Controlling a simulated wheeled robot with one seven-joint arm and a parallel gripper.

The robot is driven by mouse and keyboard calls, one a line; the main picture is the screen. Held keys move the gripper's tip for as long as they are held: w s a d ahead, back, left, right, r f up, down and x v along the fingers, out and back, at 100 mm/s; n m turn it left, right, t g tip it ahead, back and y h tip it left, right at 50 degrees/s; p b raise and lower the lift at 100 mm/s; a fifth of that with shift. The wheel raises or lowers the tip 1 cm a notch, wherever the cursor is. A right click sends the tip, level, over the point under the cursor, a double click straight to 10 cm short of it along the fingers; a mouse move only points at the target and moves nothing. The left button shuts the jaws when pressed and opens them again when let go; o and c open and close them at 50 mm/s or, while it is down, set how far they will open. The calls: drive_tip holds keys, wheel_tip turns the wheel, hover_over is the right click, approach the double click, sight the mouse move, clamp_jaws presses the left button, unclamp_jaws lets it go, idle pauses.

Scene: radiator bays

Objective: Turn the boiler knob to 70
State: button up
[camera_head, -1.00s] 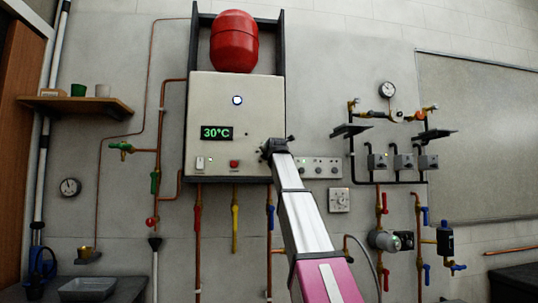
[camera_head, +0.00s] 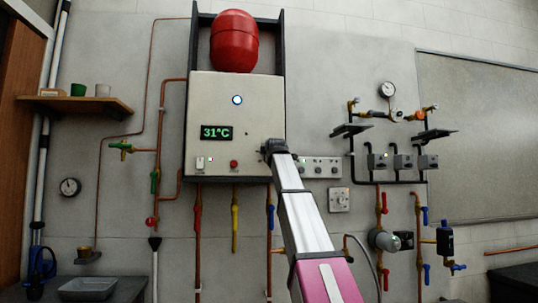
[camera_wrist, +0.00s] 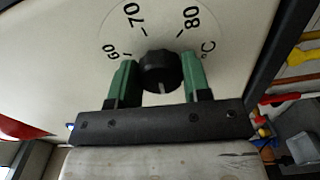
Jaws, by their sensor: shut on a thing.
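The boiler (camera_head: 212,104) is a pale box on the wall with a green display (camera_head: 216,133) reading 31°C. My gripper (camera_head: 268,148) is at the lower right of its front. In the wrist view, the black round boiler knob (camera_wrist: 160,70) sits between the two green fingers of my gripper (camera_wrist: 158,78), which are shut on its sides. The marks 60, 70 and 80 show on the dial (camera_wrist: 150,35) beyond the knob. A pale line shows on the knob's near side; which number it is set to I cannot tell. In the head view my gripper hides the knob.
A red tank (camera_head: 235,40) stands above the boiler. A red button (camera_head: 234,164) and a switch (camera_head: 200,162) are on its lower front. A panel of small knobs (camera_head: 320,167) is close to the right of my gripper. Pipes with coloured valves hang below.

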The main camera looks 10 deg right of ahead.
drive_tip(key=shift+a+f+m, duration=0.1)
drive_tip(key=shift+a+m, duration=0.05)
drive_tip(key=shift+m, duration=8.1)
drive_tip(key=shift+a+f+m, duration=0.1)
drive_tip(key=shift+m, duration=8.15)
drive_tip(key=o, duration=0.9)
drive_tip(key=shift+r, duration=0.1)
drive_tip(key=shift+o, duration=0.2)
